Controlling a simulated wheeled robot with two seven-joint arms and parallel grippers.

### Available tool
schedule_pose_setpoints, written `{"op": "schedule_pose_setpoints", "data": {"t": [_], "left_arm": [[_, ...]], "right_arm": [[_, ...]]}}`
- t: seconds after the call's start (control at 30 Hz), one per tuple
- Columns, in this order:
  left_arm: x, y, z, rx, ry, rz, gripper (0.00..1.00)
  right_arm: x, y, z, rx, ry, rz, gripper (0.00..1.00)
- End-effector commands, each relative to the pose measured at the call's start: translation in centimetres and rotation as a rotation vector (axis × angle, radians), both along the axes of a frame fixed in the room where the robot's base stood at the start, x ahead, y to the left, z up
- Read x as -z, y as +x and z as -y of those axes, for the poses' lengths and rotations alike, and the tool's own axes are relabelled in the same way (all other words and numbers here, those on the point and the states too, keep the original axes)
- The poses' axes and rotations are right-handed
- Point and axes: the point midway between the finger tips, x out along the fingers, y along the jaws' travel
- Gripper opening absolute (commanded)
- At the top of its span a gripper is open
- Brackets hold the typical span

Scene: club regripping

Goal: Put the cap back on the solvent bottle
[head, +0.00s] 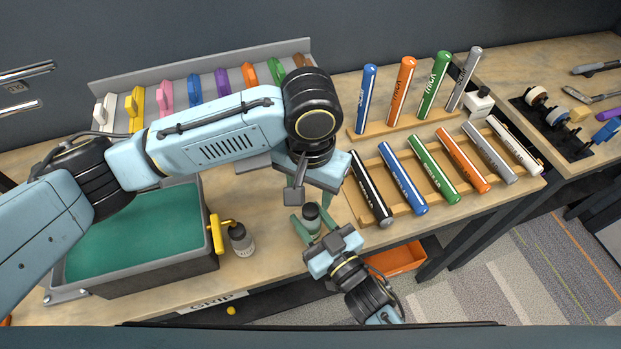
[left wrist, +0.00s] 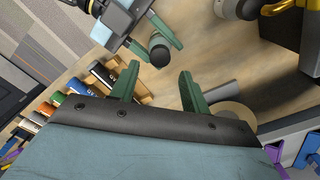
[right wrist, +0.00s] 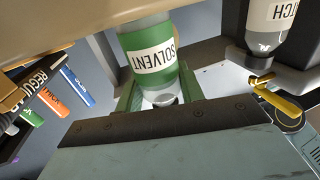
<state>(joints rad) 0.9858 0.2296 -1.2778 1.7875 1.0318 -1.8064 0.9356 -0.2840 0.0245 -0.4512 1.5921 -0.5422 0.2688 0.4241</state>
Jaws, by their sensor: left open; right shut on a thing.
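The solvent bottle (head: 313,226) stands between the fingers of my right gripper (head: 316,228), which is shut on it. In the right wrist view the bottle (right wrist: 148,55) appears upside down with its green SOLVENT label, and a black piece shows at its neck. A dark round cap (head: 311,211) shows at the bottle's top in the head view; I cannot tell how firmly it sits. It also shows in the left wrist view (left wrist: 159,53). My left gripper (head: 311,197) is open and empty, its fingers apart just above and behind the bottle top.
A second dark-topped bottle (head: 241,240) stands left, beside the yellow handle (head: 216,234) of the green-lined tray (head: 160,281). Several coloured grips lie in a wooden rack (head: 463,199) to the right. The bench's front edge is close to the bottle.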

Motion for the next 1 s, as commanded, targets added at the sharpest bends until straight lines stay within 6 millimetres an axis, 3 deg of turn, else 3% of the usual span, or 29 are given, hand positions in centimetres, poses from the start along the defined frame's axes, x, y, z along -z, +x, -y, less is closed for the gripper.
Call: {"op": "schedule_pose_setpoints", "data": {"t": [0.3,0.73,1.0], "left_arm": [[4.5,0.0,0.0,-0.001,0.0,-0.001,0.46],[5.4,0.0,0.0,0.0,0.0,0.0,0.46],[5.4,0.0,0.0,0.0,0.0,0.0,0.11]], "right_arm": [[0.0,0.0,0.0,0.0,-0.001,-0.001,0.0],[0.0,0.0,0.0,0.0,-0.001,-0.001,0.0],[0.0,0.0,0.0,0.0,-0.001,-0.001,0.0]]}}
